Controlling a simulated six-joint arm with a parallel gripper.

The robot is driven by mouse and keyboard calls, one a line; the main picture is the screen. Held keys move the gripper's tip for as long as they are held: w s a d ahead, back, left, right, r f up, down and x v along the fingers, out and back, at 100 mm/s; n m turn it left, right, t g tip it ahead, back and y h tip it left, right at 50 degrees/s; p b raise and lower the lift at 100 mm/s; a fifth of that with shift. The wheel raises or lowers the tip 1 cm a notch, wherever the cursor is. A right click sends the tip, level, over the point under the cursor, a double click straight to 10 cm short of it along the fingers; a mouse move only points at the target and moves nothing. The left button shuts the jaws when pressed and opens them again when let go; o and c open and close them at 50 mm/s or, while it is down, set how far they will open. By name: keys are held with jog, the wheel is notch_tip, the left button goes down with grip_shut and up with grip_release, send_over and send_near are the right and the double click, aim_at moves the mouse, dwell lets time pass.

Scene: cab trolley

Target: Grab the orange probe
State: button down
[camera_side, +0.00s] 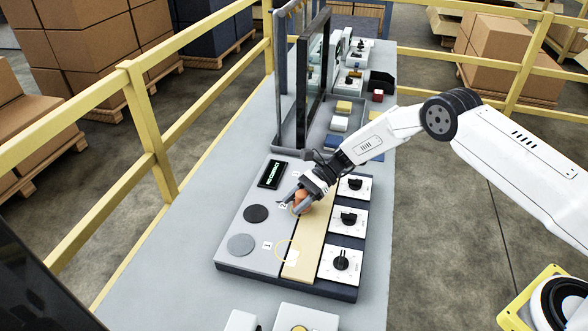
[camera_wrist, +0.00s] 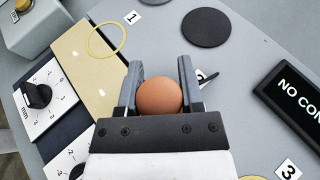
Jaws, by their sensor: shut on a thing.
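The orange probe (camera_wrist: 159,97) is a round orange-brown ball between the two grey fingers of my gripper (camera_wrist: 159,78) in the wrist view. The fingers are shut on it, one on each side. In the side view my gripper (camera_side: 298,203) is low over the panel beside the number 2 label, with the orange probe (camera_side: 301,197) partly hidden by the fingers. I cannot tell whether the probe touches the panel.
The panel (camera_side: 225,252) has a tan strip (camera_side: 301,263), a yellow ring (camera_side: 287,251) by label 1, dark and grey discs, a display (camera_side: 271,174) and several dial knobs on the right. A framed screen (camera_side: 313,80) stands behind. Yellow railings (camera_side: 150,130) flank the table.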

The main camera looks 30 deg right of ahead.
jog(key=shift+r, duration=0.5)
jog(key=s+d+r, duration=0.3)
jog(key=s+r, duration=0.8)
jog(key=s, duration=0.2)
jog(key=shift+s+d, duration=0.3)
jog(key=shift+w, duration=0.1)
